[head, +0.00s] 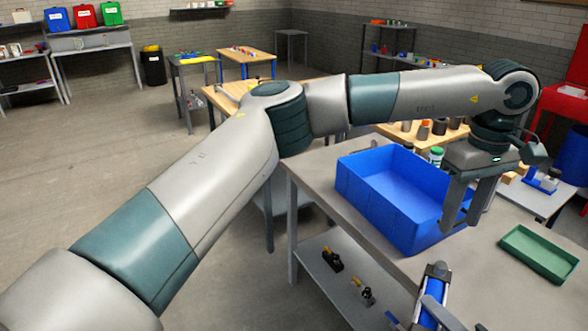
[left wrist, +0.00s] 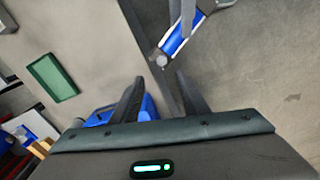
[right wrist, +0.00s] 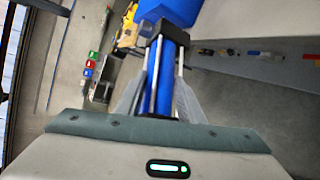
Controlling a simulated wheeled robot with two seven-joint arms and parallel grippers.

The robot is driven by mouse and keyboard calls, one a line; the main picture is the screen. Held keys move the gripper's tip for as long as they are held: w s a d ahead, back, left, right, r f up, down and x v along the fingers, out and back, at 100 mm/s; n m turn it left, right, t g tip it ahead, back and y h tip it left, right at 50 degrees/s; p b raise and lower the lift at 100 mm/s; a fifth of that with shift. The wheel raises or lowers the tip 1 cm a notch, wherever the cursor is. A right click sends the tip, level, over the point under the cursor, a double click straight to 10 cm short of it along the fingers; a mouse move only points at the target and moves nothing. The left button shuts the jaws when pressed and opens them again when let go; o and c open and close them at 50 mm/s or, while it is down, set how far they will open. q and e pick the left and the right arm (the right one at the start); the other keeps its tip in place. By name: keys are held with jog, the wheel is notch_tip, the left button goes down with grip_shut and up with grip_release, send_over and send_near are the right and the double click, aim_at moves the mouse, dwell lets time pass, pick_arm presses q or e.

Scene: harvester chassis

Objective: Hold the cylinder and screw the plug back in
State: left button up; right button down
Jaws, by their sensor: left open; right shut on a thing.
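The cylinder (head: 434,287) is a blue tube with dark end blocks and thin rods. It is at the bottom of the head view, above the front edge of the table, and also shows in the right wrist view (right wrist: 163,85). My right gripper (right wrist: 157,95) is shut on it. In the left wrist view the cylinder (left wrist: 179,37) has a small pale round feature at its near end; I cannot tell whether this is the plug. My left gripper (head: 467,215) is open and empty, pointing down above the table by the blue bin, apart from the cylinder.
The blue bin (head: 372,196) stands on the grey table (head: 322,170). A green tray (head: 540,254) lies to its right. Small black and yellow parts (head: 333,259) rest on the lower shelf. Bare tabletop lies between bin and tray.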

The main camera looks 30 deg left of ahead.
jog(key=shift+r, duration=0.25)
